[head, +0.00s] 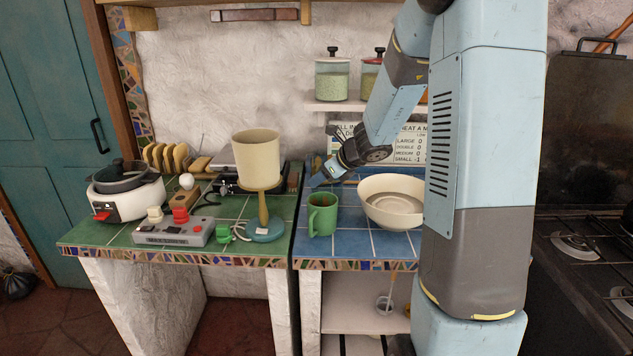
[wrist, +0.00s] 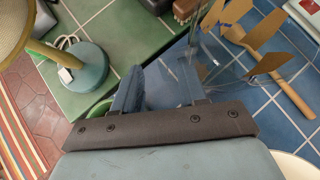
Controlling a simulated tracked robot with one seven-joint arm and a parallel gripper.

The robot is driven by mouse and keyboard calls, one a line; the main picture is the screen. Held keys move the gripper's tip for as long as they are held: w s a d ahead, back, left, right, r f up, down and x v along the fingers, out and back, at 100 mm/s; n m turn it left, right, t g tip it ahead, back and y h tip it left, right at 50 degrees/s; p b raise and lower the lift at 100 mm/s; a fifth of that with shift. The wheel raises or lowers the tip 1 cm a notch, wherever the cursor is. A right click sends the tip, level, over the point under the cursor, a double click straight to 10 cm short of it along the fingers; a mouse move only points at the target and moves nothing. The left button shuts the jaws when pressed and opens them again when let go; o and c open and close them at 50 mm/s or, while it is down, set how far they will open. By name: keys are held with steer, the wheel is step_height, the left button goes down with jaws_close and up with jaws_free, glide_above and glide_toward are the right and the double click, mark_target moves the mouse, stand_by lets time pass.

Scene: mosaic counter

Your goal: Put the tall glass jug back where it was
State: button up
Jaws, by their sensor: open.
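A clear glass thing, likely the tall glass jug (wrist: 212,58), shows only as faint transparent outlines on the blue tiles in the wrist view. It lies just beyond and to the right of my fingers, and its full shape is hard to make out. I cannot pick it out in the head view. My gripper (wrist: 158,88) is open, with nothing seen held between its fingers. In the head view my gripper (head: 322,174) is above the back left of the blue-tiled counter (head: 345,247), behind the green mug (head: 322,214).
A cream bowl (head: 391,202) stands right of the mug. A lamp (head: 264,225) stands on the green counter to the left, with a control box (head: 172,232) and a cooker (head: 125,195). Wooden utensils (wrist: 270,65) lie near the glass outlines. Jars stand on the shelf (head: 340,106).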

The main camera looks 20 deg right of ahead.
steer(key=v, duration=0.9)
steer(key=s+a+r+n+g+h, duration=0.1)
steer(key=s+a+r+n, duration=0.2)
steer(key=s+n, duration=0.4)
steer(key=s+a+r+n+g, duration=0.1)
steer(key=s+a+r+n, duration=0.3)
steer(key=s+n, duration=0.3)
steer(key=s+d+r+n+h, duration=0.2)
steer(key=s+n+h, duration=0.2)
steer(key=s+n, duration=0.9)
steer(key=shift+s+d+n+h, duration=0.3)
steer(key=shift+s+d+n, duration=0.1)
steer(key=shift+s, duration=0.7)
